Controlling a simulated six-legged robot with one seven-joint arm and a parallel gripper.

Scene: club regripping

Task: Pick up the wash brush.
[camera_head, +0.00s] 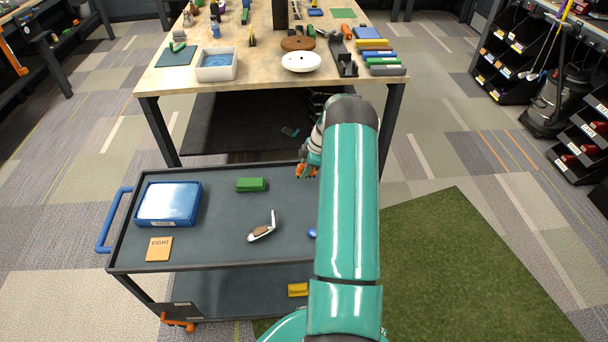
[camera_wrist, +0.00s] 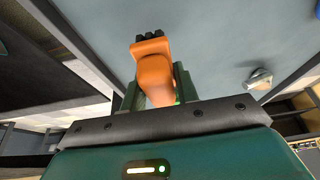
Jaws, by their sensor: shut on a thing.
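The wash brush (camera_wrist: 153,66) has an orange body and dark bristles at its far end in the wrist view. My gripper (camera_wrist: 158,88) is shut on it, with one finger on each side of the orange body. In the head view, my gripper (camera_head: 311,163) is over the back right part of the cart, and orange parts of the brush (camera_head: 304,171) show at its fingertips. My arm hides much of the cart's right side. I cannot tell how far the brush is from the cart top.
The dark cart (camera_head: 215,243) carries a blue tray (camera_head: 168,202), a green block (camera_head: 251,184), a club head (camera_head: 262,231) and an EIGHT card (camera_head: 159,248). A blue item (camera_head: 312,232) shows beside my arm. A cluttered workbench (camera_head: 180,82) stands behind. Green turf (camera_head: 460,270) lies right.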

